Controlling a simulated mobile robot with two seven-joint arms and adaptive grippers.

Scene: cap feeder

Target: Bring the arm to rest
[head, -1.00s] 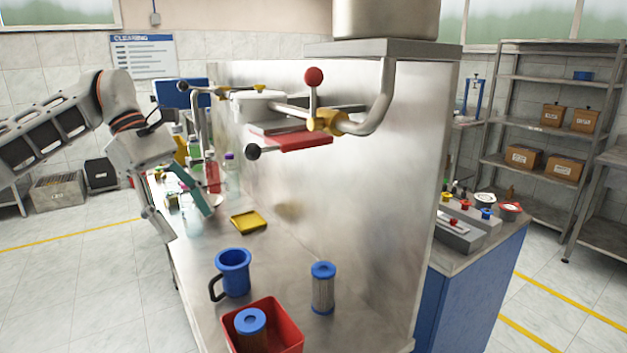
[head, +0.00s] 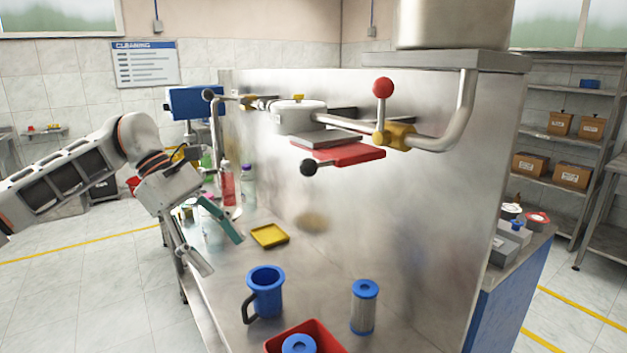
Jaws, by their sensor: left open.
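My left gripper (head: 221,254) hangs over the left edge of the steel bench (head: 330,258), angled down, with its fingers apart. No object shows clamped between them. A teal slab-like piece (head: 222,220) shows along its far finger; I cannot tell whether it belongs to the finger. My left arm (head: 70,172) reaches in from the left, bent downward at the wrist. The right gripper is not in view.
A yellow tray (head: 255,241), blue mug (head: 267,294), blue-capped filter (head: 363,312) and red bin (head: 330,338) are on the bench. Bottles (head: 228,188) stand behind the gripper. A steel panel with a red-knobbed lever (head: 383,88) rises at right. The floor at left is open.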

